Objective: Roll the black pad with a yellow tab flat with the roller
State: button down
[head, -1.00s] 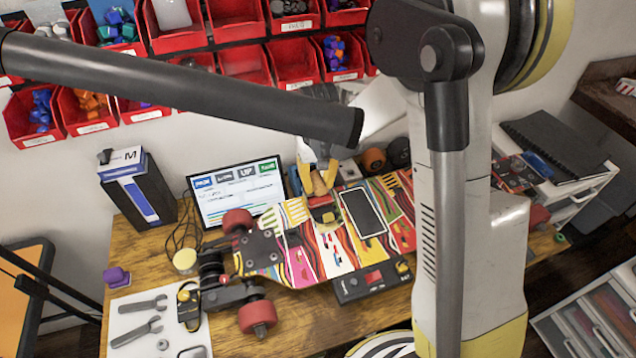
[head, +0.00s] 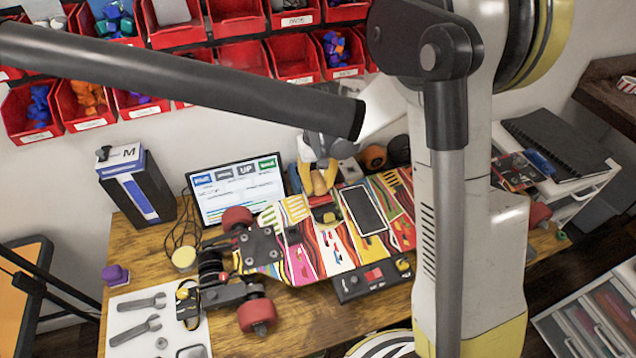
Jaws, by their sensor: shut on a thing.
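The skateboard deck (head: 352,250) lies on the wooden workbench, its wheels at the left. A small dark pad with a yellowish edge (head: 327,214) lies on the deck's upper middle; it looks like the black pad with a yellow tab. My gripper (head: 319,190), with yellow fingers, is at the deck's far edge, just behind this pad. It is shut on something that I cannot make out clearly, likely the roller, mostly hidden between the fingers. Whether it touches the deck I cannot tell.
A larger black panel (head: 364,210) lies right of the pad. A monitor (head: 238,189) stands behind the deck. A control box (head: 371,279) sits in front. Wrenches lie on a white mat (head: 123,344) at left. My arm blocks the right side.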

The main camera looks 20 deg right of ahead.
jog(key=shift+f, duration=0.15)
jog(key=shift+s, duration=1.3)
jog(key=shift+s+b, duration=0.35)
jog(key=shift+s, duration=1.05)
jog(key=shift+w, duration=2.75)
jog(key=shift+s+b, duration=0.45)
jog(key=shift+s, duration=2.3)
jog(key=shift+w+f, duration=0.1)
jog(key=shift+w, duration=2.7)
